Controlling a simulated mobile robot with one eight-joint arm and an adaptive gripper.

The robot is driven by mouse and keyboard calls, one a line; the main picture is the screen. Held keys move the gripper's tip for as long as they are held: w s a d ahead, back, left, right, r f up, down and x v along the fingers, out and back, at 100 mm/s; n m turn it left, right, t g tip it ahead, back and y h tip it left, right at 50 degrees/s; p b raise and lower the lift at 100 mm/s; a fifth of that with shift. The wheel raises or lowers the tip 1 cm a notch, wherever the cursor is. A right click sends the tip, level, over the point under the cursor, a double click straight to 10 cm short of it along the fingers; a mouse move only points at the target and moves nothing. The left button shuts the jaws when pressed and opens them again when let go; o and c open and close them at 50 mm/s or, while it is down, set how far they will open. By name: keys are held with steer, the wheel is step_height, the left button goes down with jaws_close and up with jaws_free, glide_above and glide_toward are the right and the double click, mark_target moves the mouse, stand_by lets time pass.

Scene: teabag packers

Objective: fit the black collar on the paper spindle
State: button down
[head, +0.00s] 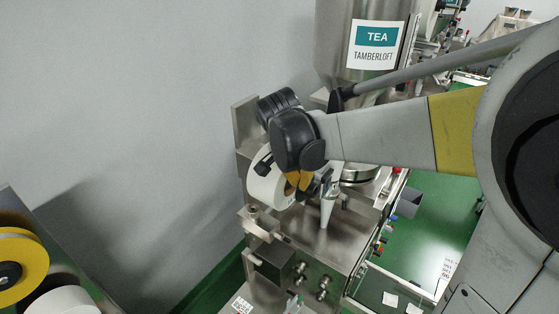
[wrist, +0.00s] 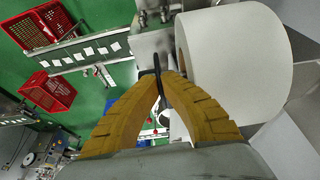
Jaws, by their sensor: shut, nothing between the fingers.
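A large white paper roll (head: 266,186) sits at the side of the steel machine, and it fills the upper right of the wrist view (wrist: 240,65). The spindle itself is mostly hidden by the roll and my arm. My gripper (head: 302,190) is beside the roll, its yellow fingers pointing down. In the wrist view its fingertips (wrist: 163,78) are together, close to the roll's left end. A thin black part (wrist: 157,62) shows right at the fingertips; I cannot tell whether it is the collar. A small dark piece (head: 263,165) shows against the roll in the head view.
A steel hopper (head: 338,50) labelled TEA stands behind my arm. A pale cone (head: 327,207) stands on the machine right of my gripper. A yellow reel (head: 20,265) is at lower left. Red crates (wrist: 48,92) and a conveyor (wrist: 85,50) show in the wrist view.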

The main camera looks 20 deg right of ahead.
steer(key=shift+w+a, duration=0.15)
steer(key=c, duration=1.5)
jaws_free()
steer(key=shift+r, duration=0.1)
steer(key=shift+c, duration=0.2)
steer(key=v, duration=1.2)
